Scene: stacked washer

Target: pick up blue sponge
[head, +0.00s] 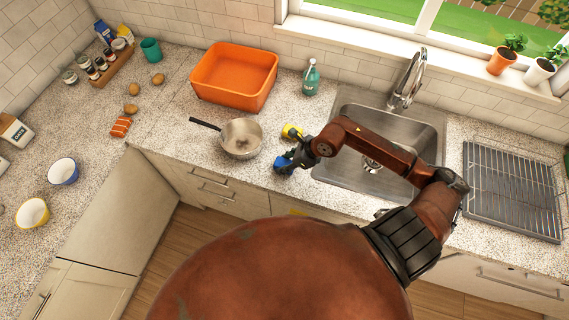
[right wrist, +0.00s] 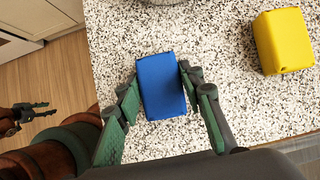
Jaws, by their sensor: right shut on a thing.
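The blue sponge (right wrist: 161,86) is between the two fingers of my right gripper (right wrist: 158,92), which is shut on its sides. In the head view my right gripper (head: 289,163) is over the counter left of the sink, with the blue sponge (head: 283,164) showing at its tip. I cannot tell whether the sponge touches the counter. My left gripper (right wrist: 42,110) shows at the left of the right wrist view, over the floor, with its fingers apart and nothing between them.
A yellow sponge (right wrist: 283,41) lies on the speckled counter beside the blue one. A pan (head: 241,138) stands to the left, with an orange tub (head: 235,75) and a green bottle (head: 311,77) behind. The sink (head: 350,115) is to the right, then a drying rack (head: 510,190).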

